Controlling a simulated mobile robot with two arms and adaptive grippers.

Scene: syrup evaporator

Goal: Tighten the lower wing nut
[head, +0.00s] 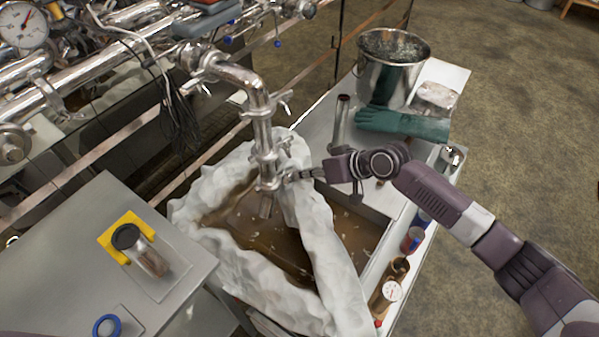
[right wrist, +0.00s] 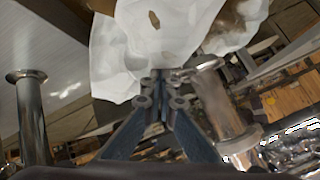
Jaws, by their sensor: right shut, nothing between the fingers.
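A steel pipe (head: 262,130) comes down over a cloth-lined pan, with clamps along it. The upper clamp (head: 258,112) has a wing nut (head: 285,106) standing out to its right. The lower clamp (head: 268,183) sits just above the short outlet; my fingertips are beside it, and its wing nut cannot be made out clearly there. My right gripper (head: 300,174) reaches in from the right, its fingers together and empty. In the right wrist view the gripper (right wrist: 163,76) is closed, with the pipe (right wrist: 212,95) close on its right. Whether it touches the nut cannot be told. My left gripper is out of view.
White filter cloth (head: 325,240) drapes over the pan of brown liquid (head: 255,235) below the pipe. A grey table (head: 70,250) is at left.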

